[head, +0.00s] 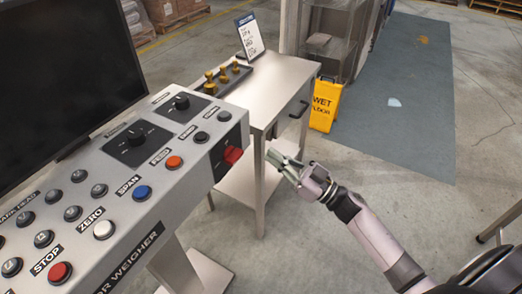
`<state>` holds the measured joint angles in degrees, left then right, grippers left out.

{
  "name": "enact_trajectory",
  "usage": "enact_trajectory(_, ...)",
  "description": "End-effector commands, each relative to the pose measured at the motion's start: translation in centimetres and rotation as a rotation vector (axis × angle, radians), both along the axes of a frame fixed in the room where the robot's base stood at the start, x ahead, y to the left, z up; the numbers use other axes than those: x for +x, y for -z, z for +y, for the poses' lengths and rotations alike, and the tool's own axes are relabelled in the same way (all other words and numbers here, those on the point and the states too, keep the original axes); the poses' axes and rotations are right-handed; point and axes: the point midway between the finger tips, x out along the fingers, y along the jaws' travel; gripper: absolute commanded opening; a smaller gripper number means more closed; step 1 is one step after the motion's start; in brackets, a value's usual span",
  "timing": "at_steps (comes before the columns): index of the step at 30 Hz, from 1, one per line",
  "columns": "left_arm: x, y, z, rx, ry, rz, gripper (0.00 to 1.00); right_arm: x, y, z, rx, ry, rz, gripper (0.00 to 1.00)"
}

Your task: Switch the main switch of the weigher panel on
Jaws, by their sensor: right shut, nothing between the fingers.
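The weigher panel (165,180) is a light grey slanted console at the left, with several push buttons and black rotary knobs. At its right end a red rotary switch (233,155) sits on a black plate and looks like the main switch. The marks on its plate are too small to read, so I cannot tell its position. My right gripper (274,157) is shut and empty, just to the right of the red switch, with a gap between them in the picture. Its fingertips point left toward the panel. My left gripper is not in view.
A dark monitor (65,70) stands behind the panel. A steel side table (275,85) beyond it bears brass weights (222,76) and a card stand (249,36). The floor at the right is mostly clear.

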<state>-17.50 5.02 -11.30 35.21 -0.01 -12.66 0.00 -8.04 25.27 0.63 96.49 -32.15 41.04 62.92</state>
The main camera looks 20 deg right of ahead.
Motion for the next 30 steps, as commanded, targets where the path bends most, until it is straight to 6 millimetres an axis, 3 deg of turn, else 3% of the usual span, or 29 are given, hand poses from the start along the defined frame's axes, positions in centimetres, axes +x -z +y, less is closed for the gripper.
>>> enact_trajectory(14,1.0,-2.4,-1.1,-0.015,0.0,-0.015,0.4,7.1,-3.5,5.5,0.003,0.0,-0.003,0.0)
enact_trajectory(15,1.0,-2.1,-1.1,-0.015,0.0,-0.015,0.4,7.0,-2.2,5.4,0.005,0.003,0.006,0.0)
enact_trajectory(19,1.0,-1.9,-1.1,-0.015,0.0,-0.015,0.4,6.9,-0.3,5.4,0.004,0.002,0.005,0.0)
enact_trajectory(30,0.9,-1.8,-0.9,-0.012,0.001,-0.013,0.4,6.9,1.0,5.4,0.001,0.0,0.0,0.0)
